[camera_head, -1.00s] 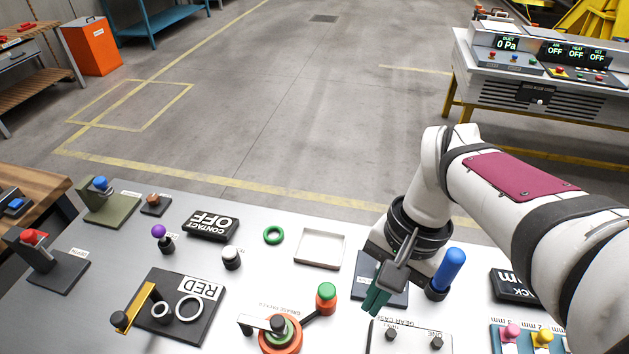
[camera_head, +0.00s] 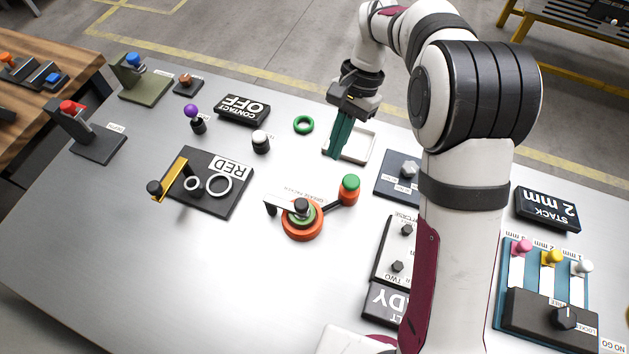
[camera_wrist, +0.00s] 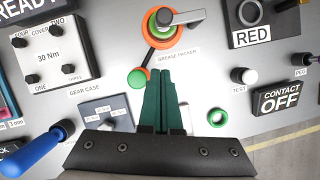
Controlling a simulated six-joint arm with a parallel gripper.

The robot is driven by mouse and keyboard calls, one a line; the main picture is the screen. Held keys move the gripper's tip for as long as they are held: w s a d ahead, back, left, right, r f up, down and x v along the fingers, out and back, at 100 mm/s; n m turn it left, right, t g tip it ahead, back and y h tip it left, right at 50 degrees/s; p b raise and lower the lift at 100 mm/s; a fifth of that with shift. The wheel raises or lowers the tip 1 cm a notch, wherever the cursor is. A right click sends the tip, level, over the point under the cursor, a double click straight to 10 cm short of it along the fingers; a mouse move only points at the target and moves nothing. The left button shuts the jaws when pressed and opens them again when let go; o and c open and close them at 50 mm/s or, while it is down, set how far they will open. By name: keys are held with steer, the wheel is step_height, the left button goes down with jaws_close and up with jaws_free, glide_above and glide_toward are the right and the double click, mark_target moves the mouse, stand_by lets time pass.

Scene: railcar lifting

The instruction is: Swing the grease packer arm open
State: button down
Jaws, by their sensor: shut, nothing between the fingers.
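The grease packer (camera_head: 302,229) is a round orange base with a green ring and a black centre knob. Its light grey arm (camera_head: 285,203) reaches from the centre to the left, with a dark end piece. A dark link joins the base to a green-topped orange canister (camera_head: 349,190). My gripper (camera_head: 335,156) is shut and empty, pointing down in front of the white tray and behind the packer, apart from it. In the wrist view the green fingers (camera_wrist: 161,74) point toward the packer base (camera_wrist: 152,35), and its arm (camera_wrist: 186,18) extends right.
A white tray (camera_head: 366,157) lies beside my fingers, with a green ring (camera_head: 303,124) to their left. A white-topped TEST button (camera_head: 261,141), RED board (camera_head: 228,205) and gear case plate (camera_head: 385,247) surround the packer. Bare table (camera_head: 240,290) lies in front.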

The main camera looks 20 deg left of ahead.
mark_target(286, 202)
steer(key=s+f, duration=0.2)
steer(key=s+a+f, duration=0.1)
steer(key=s+f, duration=0.1)
steer(key=s+a+f, duration=0.1)
steer(key=s+f, duration=0.1)
steer(key=shift+s+f, duration=0.2)
steer(key=shift+f, duration=0.1)
steer(key=shift+s, duration=0.1)
steer(key=shift+s+d+m, duration=0.1)
steer(key=shift+s+m, duration=0.1)
steer(key=shift+m, duration=0.2)
